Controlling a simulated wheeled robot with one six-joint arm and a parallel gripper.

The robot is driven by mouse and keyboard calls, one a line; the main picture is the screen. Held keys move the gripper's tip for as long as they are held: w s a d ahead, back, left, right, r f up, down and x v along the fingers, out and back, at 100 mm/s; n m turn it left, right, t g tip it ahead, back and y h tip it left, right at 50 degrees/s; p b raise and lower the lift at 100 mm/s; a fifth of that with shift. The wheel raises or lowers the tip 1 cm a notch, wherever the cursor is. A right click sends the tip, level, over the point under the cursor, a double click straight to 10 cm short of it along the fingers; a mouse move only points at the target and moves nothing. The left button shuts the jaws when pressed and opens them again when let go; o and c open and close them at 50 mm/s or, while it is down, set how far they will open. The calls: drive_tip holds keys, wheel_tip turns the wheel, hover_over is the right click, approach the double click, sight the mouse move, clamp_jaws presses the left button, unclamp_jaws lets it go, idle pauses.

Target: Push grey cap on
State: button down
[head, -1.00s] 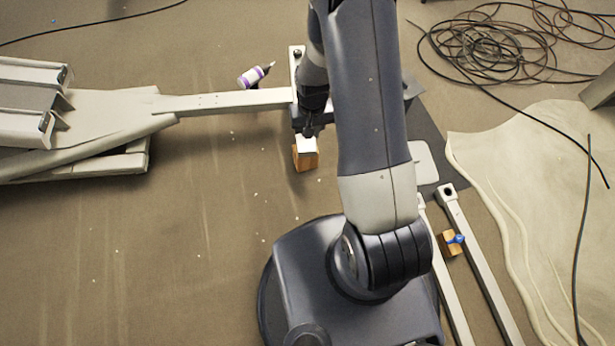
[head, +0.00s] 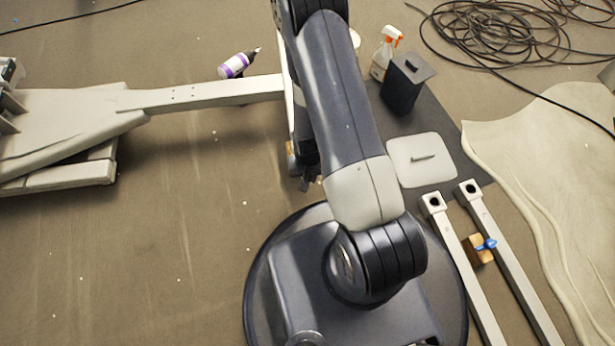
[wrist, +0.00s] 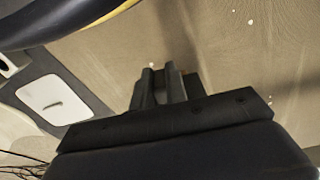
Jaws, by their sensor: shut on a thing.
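My gripper (head: 306,180) hangs low over the floor, just below the near end of the machine's post in the head view. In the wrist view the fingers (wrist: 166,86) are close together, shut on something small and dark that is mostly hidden. I cannot tell for sure whether it is the grey cap. The wooden block (head: 290,161) is mostly hidden behind the gripper in the head view. The long grey beam (head: 210,94) of the machine runs left from the post. The joint at the post is covered by my arm.
A white tray (head: 438,174) with a small grey piece, a black box (head: 404,88) and a spray bottle (head: 385,52) stand on a dark mat. Two loose tubes (head: 470,265) lie at right. A purple-banded bottle (head: 236,66) lies behind the beam. Cables lie top right.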

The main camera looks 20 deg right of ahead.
drive_tip(key=shift+w+d, duration=0.15)
drive_tip(key=shift+w, duration=0.8)
drive_tip(key=shift+w+d, duration=0.2)
drive_tip(key=shift+w, duration=0.7)
drive_tip(key=shift+w+d, duration=0.15)
drive_tip(key=shift+w, duration=0.8)
drive_tip(key=shift+w+d, duration=0.1)
drive_tip(key=shift+w, duration=0.6)
drive_tip(key=c, duration=1.3)
unclamp_jaws()
drive_tip(key=shift+c, duration=0.2)
wheel_tip(320, 180, up, 11)
drive_tip(key=p, duration=0.4)
drive_tip(key=shift+f+p, duration=0.15)
drive_tip(key=shift+p, duration=0.15)
wheel_tip(320, 180, down, 11)
drive_tip(key=b, duration=0.4)
drive_tip(key=shift+s, duration=0.3)
